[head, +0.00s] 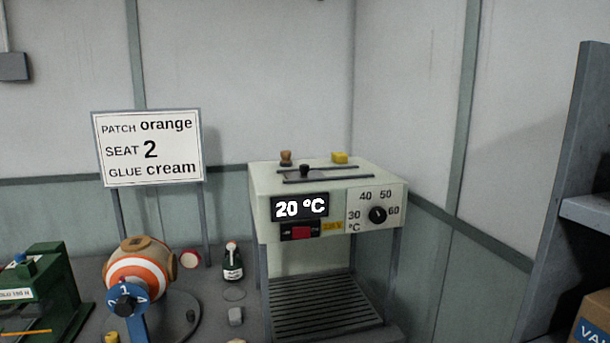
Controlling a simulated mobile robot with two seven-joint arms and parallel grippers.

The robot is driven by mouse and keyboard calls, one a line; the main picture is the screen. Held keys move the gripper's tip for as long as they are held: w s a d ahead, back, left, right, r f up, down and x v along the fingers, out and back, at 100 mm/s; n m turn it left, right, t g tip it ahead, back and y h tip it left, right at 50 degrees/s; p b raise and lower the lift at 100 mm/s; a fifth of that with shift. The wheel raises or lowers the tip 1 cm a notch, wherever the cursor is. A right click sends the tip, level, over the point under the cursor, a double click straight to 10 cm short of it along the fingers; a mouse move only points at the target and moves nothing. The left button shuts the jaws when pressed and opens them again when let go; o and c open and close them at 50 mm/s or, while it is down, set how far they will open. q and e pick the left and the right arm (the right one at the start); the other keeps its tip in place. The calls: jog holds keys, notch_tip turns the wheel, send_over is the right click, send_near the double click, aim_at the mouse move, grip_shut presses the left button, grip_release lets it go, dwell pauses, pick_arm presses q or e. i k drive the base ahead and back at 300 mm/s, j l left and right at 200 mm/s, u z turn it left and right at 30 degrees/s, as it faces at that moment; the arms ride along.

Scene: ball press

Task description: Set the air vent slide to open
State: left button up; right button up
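A cream box-shaped heater (330,195) stands on legs to the right of centre in the head view. Its display reads 20 °C. On its top are two dark parallel rails, with a small black knob (304,170) between them, left of their middle. This looks like the air vent slide; I see no open or shut marking on it. A brown peg (286,158) and a yellow block (339,157) also stand on the top. Neither of my grippers is in view.
The heater front has a black dial (377,214) and a red switch (300,232); a slatted rack (325,305) lies below. Left are an orange-white ball (140,268) on a blue holder, a small bottle (232,264), a green machine (45,290) and a sign (150,148).

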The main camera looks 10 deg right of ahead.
aim_at(304, 173)
jog(key=i+j, duration=0.2)
jog(key=j, duration=0.15)
jog(key=i+j, duration=0.2)
jog(key=j, duration=0.15)
jog(key=i+j+z, duration=0.1)
jog(key=j, duration=0.25)
jog(key=i+j, duration=0.5)
jog(key=j, duration=0.2)
